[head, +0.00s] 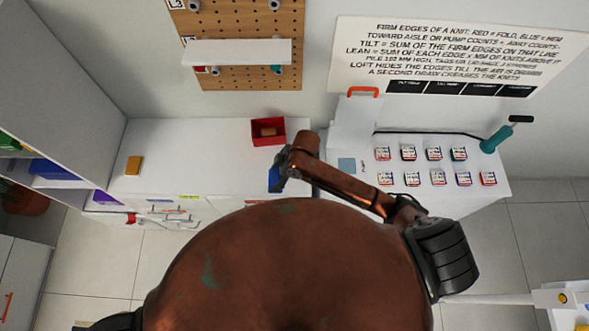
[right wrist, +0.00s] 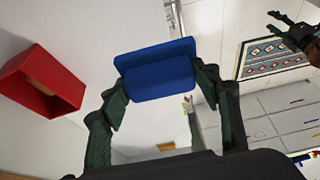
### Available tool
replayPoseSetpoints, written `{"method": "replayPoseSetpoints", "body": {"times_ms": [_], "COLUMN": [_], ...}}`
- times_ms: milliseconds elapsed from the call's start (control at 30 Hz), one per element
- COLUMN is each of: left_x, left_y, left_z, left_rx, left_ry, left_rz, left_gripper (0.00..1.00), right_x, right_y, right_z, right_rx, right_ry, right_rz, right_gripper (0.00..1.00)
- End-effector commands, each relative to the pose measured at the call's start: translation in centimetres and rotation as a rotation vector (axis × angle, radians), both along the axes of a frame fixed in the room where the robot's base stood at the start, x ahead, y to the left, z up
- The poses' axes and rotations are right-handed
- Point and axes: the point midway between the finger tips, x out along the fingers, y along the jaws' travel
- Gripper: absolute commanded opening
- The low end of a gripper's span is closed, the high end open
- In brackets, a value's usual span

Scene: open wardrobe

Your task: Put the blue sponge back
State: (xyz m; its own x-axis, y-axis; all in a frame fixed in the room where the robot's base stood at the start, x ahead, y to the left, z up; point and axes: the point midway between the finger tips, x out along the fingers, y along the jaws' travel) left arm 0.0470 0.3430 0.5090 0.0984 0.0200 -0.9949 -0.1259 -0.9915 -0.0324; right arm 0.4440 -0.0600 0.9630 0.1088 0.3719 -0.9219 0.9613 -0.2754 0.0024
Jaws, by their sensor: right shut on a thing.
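The blue sponge (right wrist: 155,68) is held between the two fingers of my right gripper (right wrist: 160,92), seen in the right wrist view. In the head view the right gripper (head: 279,176) and the blue sponge (head: 273,180) are over the front part of the white counter, just in front of the red box (head: 281,141). The red box also shows at the left of the right wrist view (right wrist: 22,90), apart from the sponge, with a brown block inside. My left gripper (right wrist: 271,21) shows at the top right of the right wrist view, fingers apart and empty.
A yellow-orange block (head: 133,165) lies at the counter's left. A pegboard (head: 235,20) with a white shelf (head: 238,52) is above the counter. Several labelled swatches and a teal-handled tool (head: 495,138) are on the right table. The counter between block and box is clear.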

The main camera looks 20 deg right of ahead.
Motion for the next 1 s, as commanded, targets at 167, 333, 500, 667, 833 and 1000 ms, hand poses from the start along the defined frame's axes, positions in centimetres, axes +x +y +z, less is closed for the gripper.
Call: {"method": "replayPoseSetpoints", "body": {"times_ms": [167, 333, 500, 667, 833, 1000], "left_x": [0.1, 0.1, 0.2, 0.3, 0.3, 0.4], "left_y": [0.0, -0.1, -0.1, -0.2, -0.3, -0.3], "left_z": [1.0, 1.5, 1.7, 1.8, 1.9, 1.9], "left_rx": [0.0, -0.001, -0.001, -0.003, -0.004, -0.004], "left_ry": [-0.001, -0.002, -0.004, -0.005, -0.006, -0.006], "left_rz": [0.0, 0.0, 0.0, 0.0, 0.0, -0.001], "left_gripper": [0.4, 0.4, 0.4, 0.4, 0.4, 0.4], "right_x": [2.5, 4.2, 5.3, 5.8, 5.9, 6.0], "right_y": [-3.7, -6.3, -7.8, -8.4, -8.7, -8.8], "right_z": [-1.7, -4.6, -6.9, -7.8, -10.0, -11.4], "right_rx": [-0.003, -0.002, -0.001, 0.0, 0.001, -0.001], "right_ry": [0.001, 0.003, 0.001, -0.001, 0.003, -0.001], "right_rz": [-0.005, -0.006, -0.003, -0.003, -0.004, -0.003], "right_gripper": [0.31, 0.31, 0.31, 0.31, 0.31, 0.31]}}
